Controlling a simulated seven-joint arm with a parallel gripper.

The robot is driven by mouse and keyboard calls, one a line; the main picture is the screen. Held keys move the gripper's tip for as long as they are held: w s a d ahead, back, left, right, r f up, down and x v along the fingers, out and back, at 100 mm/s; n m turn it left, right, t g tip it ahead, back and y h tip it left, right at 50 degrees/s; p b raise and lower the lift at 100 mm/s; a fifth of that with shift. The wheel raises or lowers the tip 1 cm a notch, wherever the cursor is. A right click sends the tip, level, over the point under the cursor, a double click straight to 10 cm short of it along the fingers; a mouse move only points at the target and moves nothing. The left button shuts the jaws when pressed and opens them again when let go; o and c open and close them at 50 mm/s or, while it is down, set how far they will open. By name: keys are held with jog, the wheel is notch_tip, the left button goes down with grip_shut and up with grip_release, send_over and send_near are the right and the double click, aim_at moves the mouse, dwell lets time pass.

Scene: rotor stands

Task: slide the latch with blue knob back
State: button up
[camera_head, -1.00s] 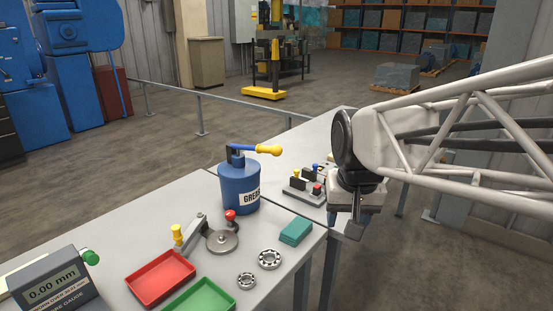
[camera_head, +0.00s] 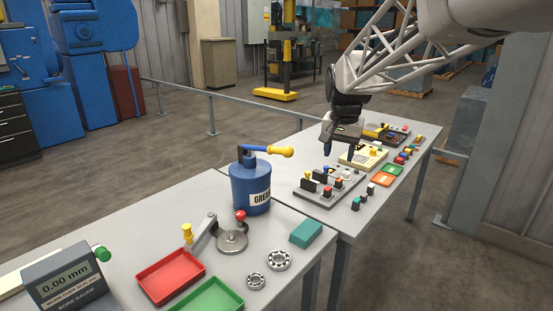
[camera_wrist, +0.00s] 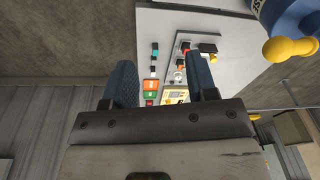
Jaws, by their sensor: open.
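A dark base plate (camera_head: 318,199) on the far table carries several small latches with coloured knobs. A yellow knob (camera_head: 307,174) is at its left. A small blue knob (camera_head: 326,169) seems to be at its back, but it is too small to tell which latch it belongs to or how far that is slid. My gripper (camera_head: 341,144) is open and empty above the far table, over the back part of the plate and apart from it. In the wrist view its two blue-grey fingers (camera_wrist: 161,82) stand apart, with the plate (camera_wrist: 178,43) beyond them.
A blue grease can (camera_head: 250,188) with a yellow handle stands left of the plate. A cream block (camera_head: 362,156), orange (camera_head: 381,180) and green (camera_head: 393,170) pieces and small knobbed parts lie to the right. A red tray (camera_head: 170,276) is on the near table.

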jog(key=w+d+f+m, duration=0.2)
jog(key=w, duration=0.9)
jog(key=m+g, duration=0.1)
jog(key=m, duration=0.3)
send_near(326, 167)
jog(key=shift+s+d+f, duration=0.1)
jog(key=shift+s+f, duration=0.1)
jog(key=shift+w+d+f, duration=0.15)
jog(key=shift+w+f, duration=0.25)
jog(key=shift+w, duration=0.1)
jog(key=shift+f, duration=0.15)
jog(key=shift+f, duration=3.8)
grip_shut()
